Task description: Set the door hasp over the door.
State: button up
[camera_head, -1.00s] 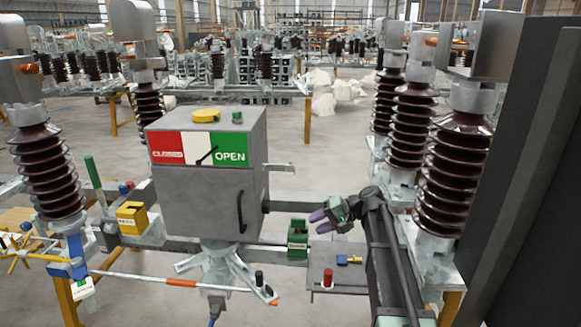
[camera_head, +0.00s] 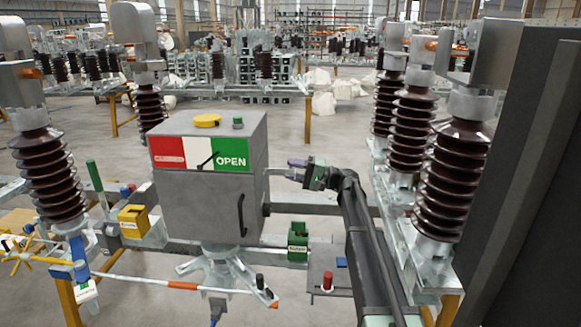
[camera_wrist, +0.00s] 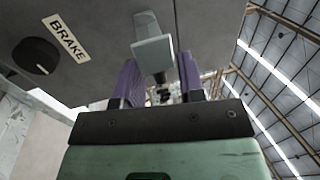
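The grey control box (camera_head: 185,128) stands mid-view in the head view, with its front door (camera_head: 190,205) closed flat and a black handle on it. The door hasp (camera_head: 279,172) is a pale metal strip sticking out from the box's right side. In the wrist view the hasp (camera_wrist: 152,48) lies ahead and between the fingertips. My gripper (camera_head: 296,171) is at the hasp's outer end, right of the box. Its purple fingers (camera_wrist: 158,70) are apart, with space around the hasp; I cannot tell whether they touch it.
A BRAKE label and black knob (camera_wrist: 42,56) show on a grey panel. A green block (camera_head: 298,241) and a small shelf with a red button (camera_head: 327,281) are below my arm. Ribbed brown insulators (camera_head: 452,180) stand close to the right.

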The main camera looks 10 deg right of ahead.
jog(key=shift+w+a, duration=0.1)
jog(key=shift+a, duration=0.3)
jog(key=shift+c, duration=0.3)
grip_shut()
